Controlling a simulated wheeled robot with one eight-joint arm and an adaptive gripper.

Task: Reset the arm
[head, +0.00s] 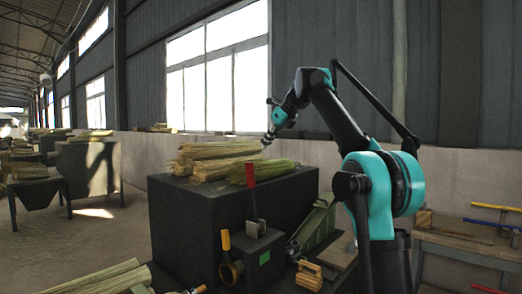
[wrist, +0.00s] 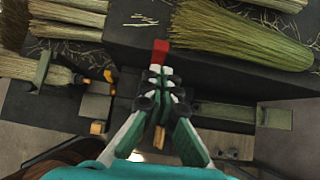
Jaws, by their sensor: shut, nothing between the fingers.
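My arm (head: 345,125) is teal and black and rises at the right of the head view, bent over toward the left. My gripper (head: 268,141) hangs at its end above the dark workbench block, near the straw bundles. In the wrist view, my gripper (wrist: 161,80) is shut and empty.
Straw bundles (head: 215,158) lie on the dark block (head: 185,215), with a greener bundle (head: 262,171) at its right. A yellow-handled tool (head: 226,240) and a wooden piece (head: 309,275) are in front. A wooden table (head: 470,241) with tools stands at right. Open floor lies left.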

